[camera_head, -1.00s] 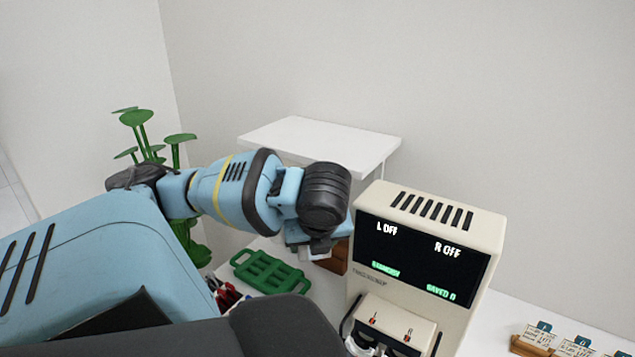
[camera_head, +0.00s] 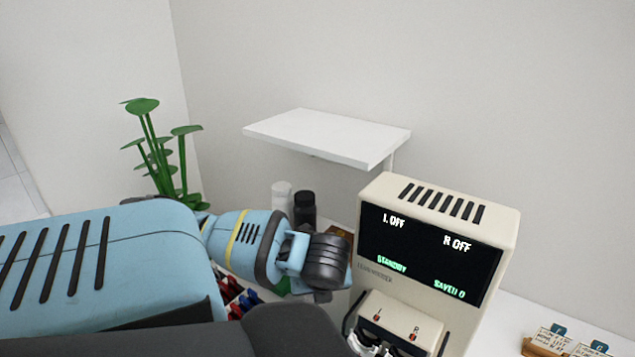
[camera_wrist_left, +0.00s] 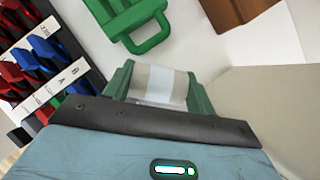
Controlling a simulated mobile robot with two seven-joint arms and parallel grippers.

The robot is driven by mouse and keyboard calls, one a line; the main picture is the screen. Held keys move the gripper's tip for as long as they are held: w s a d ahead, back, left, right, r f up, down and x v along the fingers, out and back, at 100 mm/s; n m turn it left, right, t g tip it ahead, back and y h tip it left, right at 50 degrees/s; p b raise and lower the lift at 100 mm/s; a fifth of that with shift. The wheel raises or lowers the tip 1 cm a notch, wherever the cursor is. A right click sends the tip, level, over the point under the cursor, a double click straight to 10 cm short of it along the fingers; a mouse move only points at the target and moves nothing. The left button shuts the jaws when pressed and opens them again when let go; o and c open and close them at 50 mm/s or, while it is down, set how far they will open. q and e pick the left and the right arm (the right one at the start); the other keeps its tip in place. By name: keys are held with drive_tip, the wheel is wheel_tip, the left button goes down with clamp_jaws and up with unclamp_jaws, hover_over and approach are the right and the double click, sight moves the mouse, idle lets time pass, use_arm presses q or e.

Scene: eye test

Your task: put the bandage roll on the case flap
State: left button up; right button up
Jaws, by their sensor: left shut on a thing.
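The bandage roll (camera_wrist_left: 158,86), a whitish-grey cylinder with a paler band, sits between the green fingers of my left gripper (camera_wrist_left: 160,74) in the left wrist view. The gripper is shut on it, and the roll lies across from finger to finger. In the head view my left wrist hides the fingers and the roll. A brown flat piece (camera_wrist_left: 238,8) shows at the top of the wrist view, cut by the frame edge; I cannot tell whether it is the case flap. My right gripper is not in view.
A green slotted tray (camera_wrist_left: 135,22) lies near the gripper. A rack with red and blue items (camera_wrist_left: 38,62) is at left. A beige device (camera_head: 445,215) with a dark screen stands right of the arm. A white shelf (camera_head: 330,135) overhangs a white bottle (camera_head: 281,197) and a black bottle (camera_head: 304,208).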

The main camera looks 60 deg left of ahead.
use_arm(q)
wheel_tip(320, 180, down, 4)
drive_tip(key=shift+r+b, duration=0.15)
drive_tip(key=shift+b, duration=0.15)
drive_tip(key=o, duration=1)
drive_tip(key=shift+c, duration=0.2)
